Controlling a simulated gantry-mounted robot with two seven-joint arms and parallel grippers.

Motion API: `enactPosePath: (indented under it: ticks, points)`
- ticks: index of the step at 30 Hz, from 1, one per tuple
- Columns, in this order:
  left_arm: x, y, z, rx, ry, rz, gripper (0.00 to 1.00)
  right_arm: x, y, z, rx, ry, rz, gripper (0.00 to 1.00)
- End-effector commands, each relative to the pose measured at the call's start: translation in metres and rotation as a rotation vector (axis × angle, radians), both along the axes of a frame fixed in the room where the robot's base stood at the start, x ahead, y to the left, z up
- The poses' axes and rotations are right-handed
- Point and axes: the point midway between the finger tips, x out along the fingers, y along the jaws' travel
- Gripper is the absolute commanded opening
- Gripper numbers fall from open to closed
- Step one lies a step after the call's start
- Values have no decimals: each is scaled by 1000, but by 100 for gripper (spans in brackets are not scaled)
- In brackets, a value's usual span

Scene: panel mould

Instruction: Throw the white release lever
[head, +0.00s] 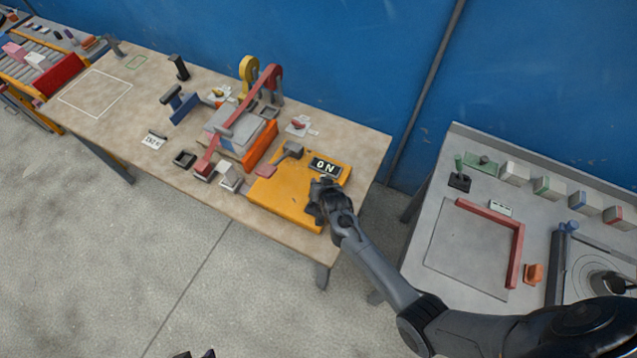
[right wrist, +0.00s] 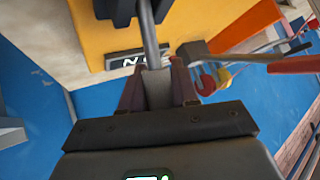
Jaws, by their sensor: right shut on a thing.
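My right gripper (head: 322,192) is over the right part of the orange base (head: 282,197), close to the ON plate (head: 325,166). In the right wrist view its two fingers (right wrist: 158,88) are shut on a pale grey lever. The lever's shaft (right wrist: 150,38) runs up from between the fingers to a dark mount (right wrist: 118,10) over the orange surface. In the head view the gripper hides most of this lever. Two dark tips at the bottom edge of the head view seem to be my left gripper (head: 195,354); its jaw state is unclear.
A red-armed press (head: 238,118) and a grey-headed handle (head: 291,150) stand left of my right gripper. A white block (head: 230,178) sits at the table's front. A grey table (head: 465,245) with a red angled rail (head: 518,250) stands to the right, across a gap.

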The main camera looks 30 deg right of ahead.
Motion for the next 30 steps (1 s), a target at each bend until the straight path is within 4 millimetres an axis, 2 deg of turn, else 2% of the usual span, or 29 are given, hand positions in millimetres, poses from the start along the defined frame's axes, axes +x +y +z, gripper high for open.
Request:
enactPosePath:
  ticks: [14,15,18,30]
  points:
    - [0,-1,0,-3,0,2,43,-1,-1,-3,12,12,-1,0]
    - [0,-1,0,-2,0,1,43,-1,-1,-3,12,12,-1,36]
    - [0,0,0,1,0,-1,43,0,-1,-3,11,11,-1,51]
    - [0,2,1,8,0,-6,43,-3,0,1,10,7,-1,51]
